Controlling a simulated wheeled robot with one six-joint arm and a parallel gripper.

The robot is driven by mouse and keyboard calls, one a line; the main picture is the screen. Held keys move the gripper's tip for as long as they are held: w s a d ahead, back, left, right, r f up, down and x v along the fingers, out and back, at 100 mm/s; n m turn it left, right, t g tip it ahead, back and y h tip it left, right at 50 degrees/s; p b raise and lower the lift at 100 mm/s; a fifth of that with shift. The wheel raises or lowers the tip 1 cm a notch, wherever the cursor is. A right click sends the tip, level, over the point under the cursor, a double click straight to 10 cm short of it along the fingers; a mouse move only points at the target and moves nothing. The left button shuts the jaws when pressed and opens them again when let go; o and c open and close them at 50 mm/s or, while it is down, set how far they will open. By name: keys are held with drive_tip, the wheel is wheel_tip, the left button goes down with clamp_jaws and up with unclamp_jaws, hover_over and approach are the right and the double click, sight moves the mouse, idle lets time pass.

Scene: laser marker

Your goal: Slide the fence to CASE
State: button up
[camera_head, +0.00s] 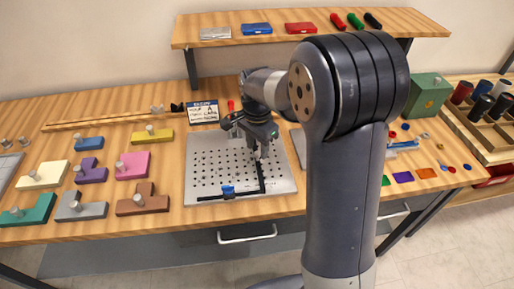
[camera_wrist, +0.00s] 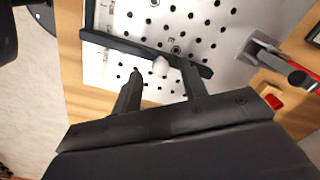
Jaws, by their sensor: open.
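The black L-shaped fence (camera_head: 262,180) lies on the grey perforated plate (camera_head: 211,158), with one leg along the front edge and one running back. In the wrist view the fence bar (camera_wrist: 122,47) crosses the holed plate (camera_wrist: 205,18), and a pale rounded knob (camera_wrist: 160,67) stands beside or on it. My gripper (camera_head: 262,152) is over the back end of the fence. In the wrist view my gripper (camera_wrist: 160,70) is open, its fingers on either side of the knob. Contact cannot be told. Markings on the plate are too small to read.
A blue piece (camera_head: 228,191) sits on the fence's front leg. Coloured blocks with knobs, such as a pink one (camera_head: 133,165), lie to the left. A small written card (camera_head: 203,112) stands behind the plate. A red-handled metal fixture (camera_wrist: 262,50) is near my gripper.

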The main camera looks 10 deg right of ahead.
wheel_tip(320, 180, up, 10)
drive_tip(key=shift+f, duration=0.15)
idle(0.3)
wheel_tip(320, 180, down, 10)
drive_tip(key=shift+s+f, duration=0.1)
drive_tip(key=d, duration=0.3)
drive_tip(key=shift+d+f, duration=0.3)
drive_tip(key=shift+f, duration=0.05)
drive_tip(key=shift+d, duration=0.8)
